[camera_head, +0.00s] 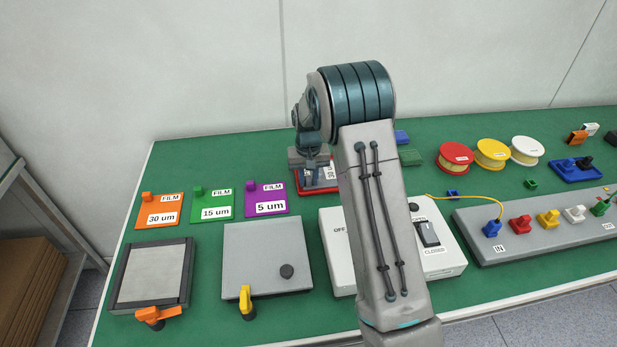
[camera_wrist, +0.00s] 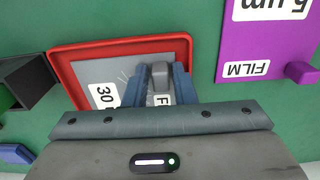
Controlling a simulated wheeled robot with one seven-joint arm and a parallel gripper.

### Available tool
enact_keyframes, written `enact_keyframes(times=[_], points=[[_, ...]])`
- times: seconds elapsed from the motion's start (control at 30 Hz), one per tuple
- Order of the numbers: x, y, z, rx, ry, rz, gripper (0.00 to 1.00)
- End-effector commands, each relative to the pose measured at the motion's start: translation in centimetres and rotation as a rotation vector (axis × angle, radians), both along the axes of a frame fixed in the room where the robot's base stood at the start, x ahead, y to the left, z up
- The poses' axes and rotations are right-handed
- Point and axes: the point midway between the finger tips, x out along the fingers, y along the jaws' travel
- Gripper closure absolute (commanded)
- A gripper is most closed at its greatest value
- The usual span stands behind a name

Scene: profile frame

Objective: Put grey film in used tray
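A grey film (camera_wrist: 95,72) with a white "30" label lies flat inside a red tray (camera_wrist: 120,45). My gripper (camera_wrist: 160,80) is above the film, with its two blue fingers on either side of the film's grey tab. The fingers look closed on the tab, with little gap showing. The fingers hide part of the film's second label. In the head view my gripper (camera_head: 310,160) is over the red tray (camera_head: 299,190) at the back middle of the bench, and my arm hides the tray's right side.
Purple (camera_head: 266,199), green (camera_head: 212,203) and orange (camera_head: 159,210) films lie left of the tray. A white switch box (camera_head: 337,270) stands in front. Coloured spools (camera_head: 455,156) are at the right. A dark box (camera_wrist: 25,78) is close beside the tray in the wrist view.

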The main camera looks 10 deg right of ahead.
Motion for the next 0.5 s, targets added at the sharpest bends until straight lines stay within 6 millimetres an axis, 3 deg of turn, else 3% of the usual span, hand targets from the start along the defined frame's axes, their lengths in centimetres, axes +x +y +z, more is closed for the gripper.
enact_keyframes(times=[0.27, 0.5], points=[[0.0, 0.0, 0.5, 0.0, 0.0, 0.0, 0.76], [0.1, 0.0, 4.6, 0.001, -0.005, 0.0, 0.76]])
